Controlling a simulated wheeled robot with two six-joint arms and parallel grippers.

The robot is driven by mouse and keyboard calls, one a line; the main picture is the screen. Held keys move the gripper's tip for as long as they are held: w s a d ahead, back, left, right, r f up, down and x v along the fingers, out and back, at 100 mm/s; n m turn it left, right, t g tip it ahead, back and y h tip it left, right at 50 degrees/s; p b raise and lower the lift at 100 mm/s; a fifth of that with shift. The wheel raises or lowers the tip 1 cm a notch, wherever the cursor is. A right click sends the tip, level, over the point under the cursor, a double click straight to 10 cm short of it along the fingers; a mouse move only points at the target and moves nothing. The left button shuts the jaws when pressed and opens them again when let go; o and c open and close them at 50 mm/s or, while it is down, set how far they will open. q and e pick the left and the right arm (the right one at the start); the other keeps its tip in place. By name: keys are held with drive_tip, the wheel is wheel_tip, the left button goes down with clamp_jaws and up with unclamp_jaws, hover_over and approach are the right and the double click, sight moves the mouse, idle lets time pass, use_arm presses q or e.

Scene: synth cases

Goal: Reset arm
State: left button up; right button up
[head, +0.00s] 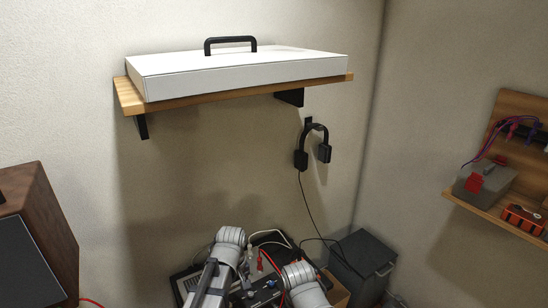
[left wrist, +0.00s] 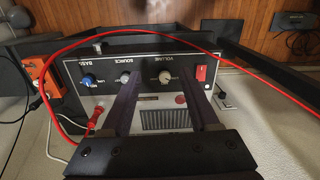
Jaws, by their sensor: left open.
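My left gripper (left wrist: 160,82) is open in the left wrist view, its two dark fingers apart with nothing held between them. The fingers point at the panel of a black amplifier (left wrist: 105,70) with knobs and a red switch; I cannot tell whether they touch it. A red cable (left wrist: 165,33) arches across behind the fingertips. In the head view, silver links of my arms show low in the middle, in front of a cluttered surface. I cannot make out my right gripper there.
A white case (head: 240,72) with a black handle lies on a wooden wall shelf (head: 180,101). A wooden speaker (head: 40,240) stands left, a dark cabinet (head: 358,268) lower right. A loaded shelf (head: 500,221) is at far right.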

use_arm(q)
drive_tip(key=s+d+r+m+p, duration=0.4)
drive_tip(key=s+d+r+m, duration=0.2)
drive_tip(key=s+m, duration=0.5)
drive_tip(key=shift+d+r+y+p, duration=0.15)
drive_tip(key=shift+d+y+p, duration=0.25)
drive_tip(key=shift+d, duration=0.15)
use_arm(e)
wheel_tip(320, 180, up, 6)
use_arm(q)
drive_tip(key=shift+s, duration=0.2)
use_arm(e)
drive_tip(key=shift+s, duration=0.15)
